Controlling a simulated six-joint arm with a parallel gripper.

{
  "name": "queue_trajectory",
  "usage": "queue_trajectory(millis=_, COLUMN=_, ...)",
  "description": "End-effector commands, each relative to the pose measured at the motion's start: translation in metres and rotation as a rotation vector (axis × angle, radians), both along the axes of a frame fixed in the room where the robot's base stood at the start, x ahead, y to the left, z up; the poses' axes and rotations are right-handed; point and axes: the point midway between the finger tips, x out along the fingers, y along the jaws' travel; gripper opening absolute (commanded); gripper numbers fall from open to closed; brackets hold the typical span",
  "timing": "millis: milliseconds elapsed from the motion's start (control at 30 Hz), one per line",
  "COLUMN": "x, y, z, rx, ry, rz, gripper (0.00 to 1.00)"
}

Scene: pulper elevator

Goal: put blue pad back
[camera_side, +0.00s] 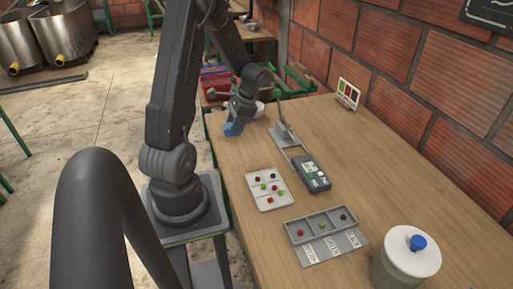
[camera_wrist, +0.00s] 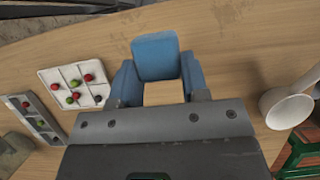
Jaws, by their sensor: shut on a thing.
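The blue pad (camera_wrist: 156,52) is between the two blue fingers of my gripper (camera_wrist: 158,65), which is shut on it. Bare wood shows through the gap between the fingers behind it. There the pad and the blue fingers blend together, and I cannot tell whether the pad touches the table.
A white sample tray (camera_side: 268,189), a three-compartment grey tray (camera_side: 326,236), a dark device (camera_side: 311,173) and a lidded jar (camera_side: 405,262) are on the table.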

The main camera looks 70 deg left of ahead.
Motion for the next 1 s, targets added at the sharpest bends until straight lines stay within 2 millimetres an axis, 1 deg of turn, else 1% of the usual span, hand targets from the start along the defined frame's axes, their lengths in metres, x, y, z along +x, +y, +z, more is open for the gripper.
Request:
queue_trajectory(millis=33, x=0.012, y=-0.004, z=-0.008, rx=-0.003, ry=0.002, rz=-0.005, gripper=0.23)
queue_trajectory(millis=200, x=0.046, y=-0.015, z=-0.029, rx=-0.002, ry=0.002, rz=-0.002, gripper=0.23)
queue_trajectory(millis=300, x=0.06, y=-0.019, z=-0.038, rx=-0.001, ry=0.001, rz=0.0, gripper=0.23)
queue_trajectory(millis=400, x=0.069, y=-0.022, z=-0.043, rx=-0.001, ry=0.001, rz=0.001, gripper=0.23)
queue_trajectory(millis=467, x=0.071, y=-0.022, z=-0.045, rx=0.0, ry=0.0, rz=0.003, gripper=0.23)
queue_trajectory(millis=533, x=0.071, y=-0.023, z=-0.051, rx=-0.002, ry=0.003, rz=0.004, gripper=0.23)
queue_trajectory(millis=700, x=0.071, y=-0.023, z=-0.076, rx=-0.003, ry=0.003, rz=0.004, gripper=0.23)
queue_trajectory(millis=767, x=0.071, y=-0.023, z=-0.081, rx=-0.001, ry=0.002, rz=0.005, gripper=0.23)
queue_trajectory(millis=833, x=0.071, y=-0.022, z=-0.085, rx=0.0, ry=0.001, rz=0.004, gripper=0.23)
queue_trajectory(millis=1000, x=0.071, y=-0.022, z=-0.085, rx=0.001, ry=-0.001, rz=0.004, gripper=0.23)
